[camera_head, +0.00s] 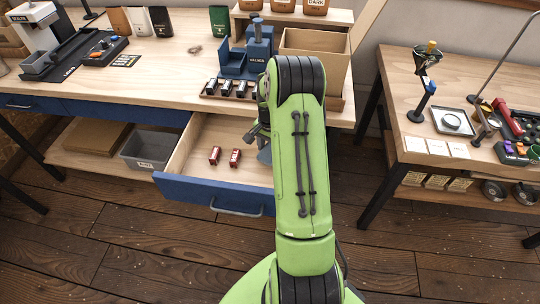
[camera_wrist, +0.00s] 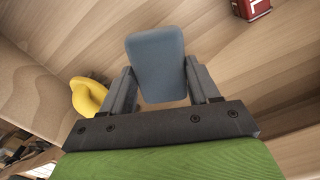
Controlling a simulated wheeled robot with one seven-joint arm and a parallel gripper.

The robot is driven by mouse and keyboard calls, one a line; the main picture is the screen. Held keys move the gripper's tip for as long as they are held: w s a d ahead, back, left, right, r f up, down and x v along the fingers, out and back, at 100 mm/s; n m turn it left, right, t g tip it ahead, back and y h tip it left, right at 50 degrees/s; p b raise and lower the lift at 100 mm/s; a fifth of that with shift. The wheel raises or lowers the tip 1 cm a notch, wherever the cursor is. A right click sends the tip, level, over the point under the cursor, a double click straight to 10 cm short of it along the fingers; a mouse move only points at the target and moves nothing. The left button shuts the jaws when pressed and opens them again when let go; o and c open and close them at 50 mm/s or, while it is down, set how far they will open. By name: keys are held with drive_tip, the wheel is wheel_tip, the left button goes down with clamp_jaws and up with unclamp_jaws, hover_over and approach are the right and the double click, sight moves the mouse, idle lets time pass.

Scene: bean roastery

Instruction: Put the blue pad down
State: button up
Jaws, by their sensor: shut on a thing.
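The blue pad (camera_wrist: 155,62) is a blue-grey block with rounded corners. My gripper (camera_wrist: 162,84) is shut on it, with one finger on each side, in the wrist view. Pale wood shows beneath the pad; I cannot tell whether the two touch. In the head view my gripper (camera_head: 258,133) is over the right part of the open drawer (camera_head: 190,160), mostly hidden by my arm. A bit of the blue pad (camera_head: 265,153) shows beside the arm there.
Two red items (camera_head: 215,155) lie in the drawer; one red item (camera_wrist: 252,8) shows in the wrist view's top right. A yellow rounded thing (camera_wrist: 88,97) is left of my gripper. The drawer's left part is bare. A grey bin (camera_head: 150,150) stands on the shelf left of it.

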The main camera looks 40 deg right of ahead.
sight(270, 150)
wheel_tip(270, 150, down, 3)
drive_tip(key=shift+a+r+b, duration=0.1)
drive_tip(key=shift+b, duration=0.25)
drive_tip(key=o, duration=1.1)
